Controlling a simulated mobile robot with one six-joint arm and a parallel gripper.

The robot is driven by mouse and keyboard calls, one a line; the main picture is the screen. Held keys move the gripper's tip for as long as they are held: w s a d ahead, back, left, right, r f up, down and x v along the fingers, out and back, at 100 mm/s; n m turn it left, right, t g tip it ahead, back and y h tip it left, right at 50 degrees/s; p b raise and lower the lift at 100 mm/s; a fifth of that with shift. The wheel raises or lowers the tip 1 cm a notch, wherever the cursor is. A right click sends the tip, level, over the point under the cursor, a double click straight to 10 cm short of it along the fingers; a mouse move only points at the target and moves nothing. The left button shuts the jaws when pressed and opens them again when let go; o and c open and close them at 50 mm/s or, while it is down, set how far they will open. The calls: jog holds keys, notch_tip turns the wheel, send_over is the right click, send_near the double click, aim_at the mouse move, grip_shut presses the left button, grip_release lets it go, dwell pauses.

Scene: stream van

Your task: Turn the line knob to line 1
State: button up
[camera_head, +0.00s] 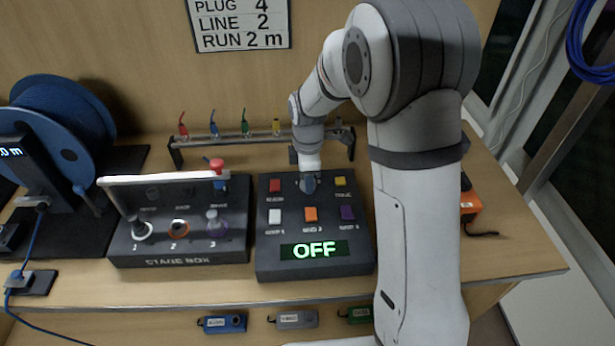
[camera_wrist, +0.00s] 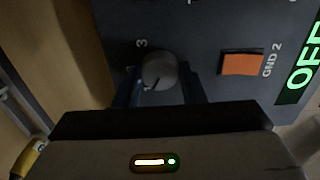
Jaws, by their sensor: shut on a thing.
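The line knob (camera_wrist: 158,70) is a round grey knob on the dark console; its dark pointer mark faces the lower left in the wrist view. A "3" is printed at its upper left, and another mark left of it is too dim to read. My gripper (camera_wrist: 160,88) is shut on the knob, one dark finger on each side. In the head view my gripper (camera_head: 309,183) reaches down onto the upper middle of the console (camera_head: 273,248), between a red and a yellow button, and hides the knob. The console's display (camera_head: 314,250) reads OFF in green.
White, orange (camera_head: 310,214) and purple buttons lie just below my gripper. The stage box (camera_head: 180,262) with its raised bar stands left of the console. A rack (camera_head: 246,129) of coloured plugs is behind. A wall sign (camera_head: 240,24) reads PLUG 4, LINE 2, RUN 2 m.

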jog(key=o, duration=1)
jog(key=shift+r, duration=0.15)
notch_tip(320, 180, up, 8)
jog(key=shift+f, duration=0.2)
